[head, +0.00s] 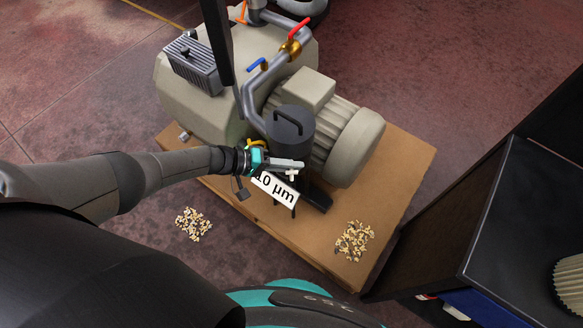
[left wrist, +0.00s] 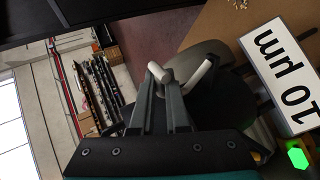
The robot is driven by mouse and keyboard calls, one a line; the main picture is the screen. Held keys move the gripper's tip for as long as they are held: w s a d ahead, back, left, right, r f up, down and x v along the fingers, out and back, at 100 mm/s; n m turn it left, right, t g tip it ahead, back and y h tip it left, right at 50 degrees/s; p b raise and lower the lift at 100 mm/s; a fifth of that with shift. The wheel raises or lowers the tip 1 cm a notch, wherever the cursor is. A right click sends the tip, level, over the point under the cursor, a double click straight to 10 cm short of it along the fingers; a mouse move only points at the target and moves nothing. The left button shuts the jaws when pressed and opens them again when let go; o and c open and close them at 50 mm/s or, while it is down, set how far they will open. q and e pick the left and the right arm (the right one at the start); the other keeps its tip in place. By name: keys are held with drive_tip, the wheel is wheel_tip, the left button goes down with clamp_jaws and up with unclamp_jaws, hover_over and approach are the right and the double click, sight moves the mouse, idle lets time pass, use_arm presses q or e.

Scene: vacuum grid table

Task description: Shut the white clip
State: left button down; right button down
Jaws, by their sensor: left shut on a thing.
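The white clip (head: 292,175) is a small pale piece on the near side of the dark filter canister (head: 291,130), just above the "10 µm" label. My left gripper (head: 297,165) reaches it from the left. In the left wrist view my left gripper (left wrist: 163,92) has its fingers close together, with the clip's rounded white end (left wrist: 159,72) at their tips. A second pale bar (left wrist: 199,76) slants just right of them, against the dark canister. The fingers partly hide the clip, and I cannot tell its angle exactly. My right gripper is not in view.
A beige pump (head: 345,145) with pipes and red and blue valve handles stands on a brown board (head: 405,185). The white label (head: 274,188) hangs close below my left gripper. Small pale piles (head: 354,241) lie in front. A dark cabinet (head: 530,215) stands at the right.

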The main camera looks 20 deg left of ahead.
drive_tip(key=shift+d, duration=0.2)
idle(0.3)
use_arm(q)
drive_tip(key=c, duration=0.9)
unclamp_jaws()
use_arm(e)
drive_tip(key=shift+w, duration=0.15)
use_arm(q)
drive_tip(key=p+v, duration=0.4)
drive_tip(key=v, duration=1.1)
drive_tip(key=shift+w, duration=0.15)
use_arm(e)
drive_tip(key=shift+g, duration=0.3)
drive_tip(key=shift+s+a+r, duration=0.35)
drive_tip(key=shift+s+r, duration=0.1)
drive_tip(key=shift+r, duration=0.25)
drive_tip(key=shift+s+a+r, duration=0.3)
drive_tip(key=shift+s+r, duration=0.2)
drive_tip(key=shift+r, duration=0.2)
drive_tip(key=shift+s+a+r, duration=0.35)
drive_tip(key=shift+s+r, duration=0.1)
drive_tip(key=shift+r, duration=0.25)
use_arm(q)
drive_tip(key=shift+a+r, duration=0.1)
